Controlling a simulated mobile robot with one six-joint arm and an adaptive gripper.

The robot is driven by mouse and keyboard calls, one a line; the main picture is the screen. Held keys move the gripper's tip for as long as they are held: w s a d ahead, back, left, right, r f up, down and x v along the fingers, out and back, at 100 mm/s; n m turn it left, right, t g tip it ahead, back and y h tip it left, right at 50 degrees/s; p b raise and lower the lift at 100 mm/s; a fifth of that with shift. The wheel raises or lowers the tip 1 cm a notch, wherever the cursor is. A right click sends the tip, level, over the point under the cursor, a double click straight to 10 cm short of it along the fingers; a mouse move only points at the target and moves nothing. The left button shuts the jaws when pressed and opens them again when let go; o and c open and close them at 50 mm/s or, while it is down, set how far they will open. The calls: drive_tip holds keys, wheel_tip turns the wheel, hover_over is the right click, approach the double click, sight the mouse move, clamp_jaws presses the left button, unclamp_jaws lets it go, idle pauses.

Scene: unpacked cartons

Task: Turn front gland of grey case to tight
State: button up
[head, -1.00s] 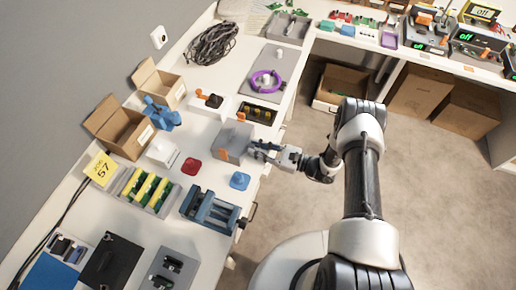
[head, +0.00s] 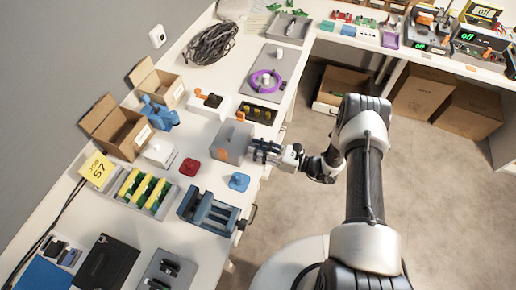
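The grey case (head: 235,137) stands near the front edge of the white workbench, with an orange patch (head: 223,155) low on its left side. My gripper (head: 256,151) is at the case's right-hand side, its fingertips at or very near the wall. The gland on that side is not visible; the fingers cover that spot. I cannot tell whether the fingers are closed on anything or only beside it.
A blue vise (head: 208,212) and a small blue knob-like part (head: 239,181) are on the bench below the case. A red part (head: 190,167) lies to the left. A black tray (head: 257,112) is just above.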

drive_tip(key=shift+o, duration=0.5)
drive_tip(key=shift+d, duration=0.1)
drive_tip(key=v, duration=1.1)
drive_tip(key=shift+s+d, duration=0.15)
drive_tip(key=shift+d, duration=0.25)
drive_tip(key=shift+c, duration=0.3)
